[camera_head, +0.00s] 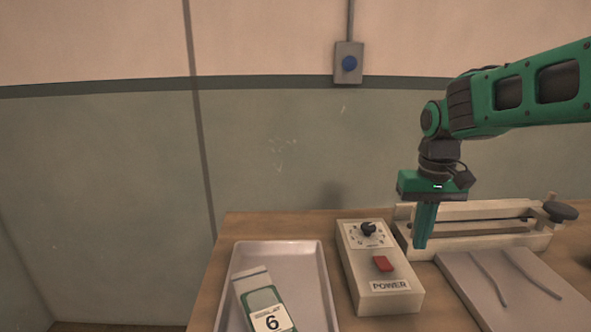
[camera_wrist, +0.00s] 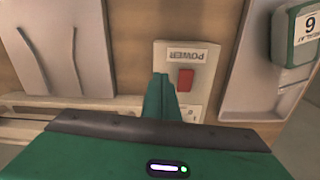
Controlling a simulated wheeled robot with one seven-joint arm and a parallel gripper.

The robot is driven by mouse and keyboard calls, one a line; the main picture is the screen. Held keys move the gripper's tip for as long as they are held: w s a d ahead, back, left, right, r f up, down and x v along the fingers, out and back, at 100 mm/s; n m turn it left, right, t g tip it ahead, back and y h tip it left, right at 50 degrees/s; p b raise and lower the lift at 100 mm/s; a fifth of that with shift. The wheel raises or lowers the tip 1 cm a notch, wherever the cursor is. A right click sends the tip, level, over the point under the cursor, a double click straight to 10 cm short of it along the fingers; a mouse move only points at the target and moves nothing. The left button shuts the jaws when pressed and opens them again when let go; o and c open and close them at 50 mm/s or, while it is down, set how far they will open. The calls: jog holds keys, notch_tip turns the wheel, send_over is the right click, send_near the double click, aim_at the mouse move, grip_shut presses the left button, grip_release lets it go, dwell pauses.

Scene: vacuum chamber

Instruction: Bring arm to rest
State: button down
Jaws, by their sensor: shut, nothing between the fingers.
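My gripper (camera_head: 422,245) is green and points down from my green and black arm, which reaches in from the right. Its fingers are together with nothing between them. It is beside the right edge of a cream power box (camera_head: 362,276), at the box's far part. The box has a black knob (camera_head: 368,228), a red switch (camera_head: 382,263) and a POWER label. In the wrist view the closed fingers (camera_wrist: 160,98) overlap the picture of the box next to the red switch (camera_wrist: 185,79). I cannot tell whether they touch the box.
A pale tray (camera_head: 317,290) holds a bottle-like item marked 6 (camera_head: 263,299) at left. A grey board (camera_head: 460,285) with two thin rods lies at right. A cream frame with a dark knob (camera_head: 560,211) stands behind it.

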jog(key=s+d+f+m, duration=0.2)
jog(key=s+d, duration=0.3)
jog(key=s, duration=0.7)
jog(key=s+d+f+m, duration=0.3)
jog(key=s+d, duration=0.3)
jog(key=s, duration=0.5)
jog(key=shift+s+d+f, duration=0.3)
jog(key=shift+s+f, duration=0.05)
jog(key=shift+f, duration=0.05)
